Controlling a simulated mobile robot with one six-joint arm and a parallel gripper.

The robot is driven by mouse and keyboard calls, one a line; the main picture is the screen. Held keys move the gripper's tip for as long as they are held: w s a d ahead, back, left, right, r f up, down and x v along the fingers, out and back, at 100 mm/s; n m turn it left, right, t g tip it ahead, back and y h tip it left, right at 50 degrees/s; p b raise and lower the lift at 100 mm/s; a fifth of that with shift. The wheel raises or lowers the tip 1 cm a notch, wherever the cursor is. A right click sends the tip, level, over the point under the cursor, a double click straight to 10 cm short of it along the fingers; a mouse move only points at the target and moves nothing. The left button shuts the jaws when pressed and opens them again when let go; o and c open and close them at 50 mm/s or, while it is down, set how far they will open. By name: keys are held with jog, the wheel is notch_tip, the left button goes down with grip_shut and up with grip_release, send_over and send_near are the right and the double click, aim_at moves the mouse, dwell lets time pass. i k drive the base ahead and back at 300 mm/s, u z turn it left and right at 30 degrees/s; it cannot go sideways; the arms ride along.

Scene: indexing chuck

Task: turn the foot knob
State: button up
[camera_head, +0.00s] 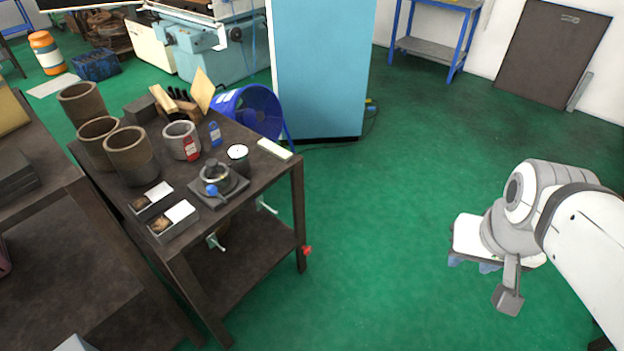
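A small red knob (307,250) sits low on the front right leg of the dark workbench (285,176). An indexing chuck (216,174) on a square dark base stands on the bench top, with a blue ball knob (211,189) at its front. I cannot tell for certain which of these is the foot knob. My gripper (474,264) is at the right of the view, over the green floor, well apart from the bench. Its bluish fingers show only in part under the white gripper body, so their opening is unclear. No held thing shows.
Several brown cylinders (132,155), a grey ring-shaped cylinder (182,140), red and blue bottles and two small boxes crowd the bench top. Levers (266,206) stick out below it. A blue cabinet (318,70) stands behind. The green floor between bench and gripper is clear.

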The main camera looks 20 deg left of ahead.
aim_at(307, 251)
jog(key=u, duration=0.5)
jog(key=i, duration=0.7)
jog(key=u, duration=0.4)
jog(key=k, duration=0.85)
jog(key=u, duration=0.15)
jog(key=i, duration=0.85)
jog(key=z, duration=0.05)
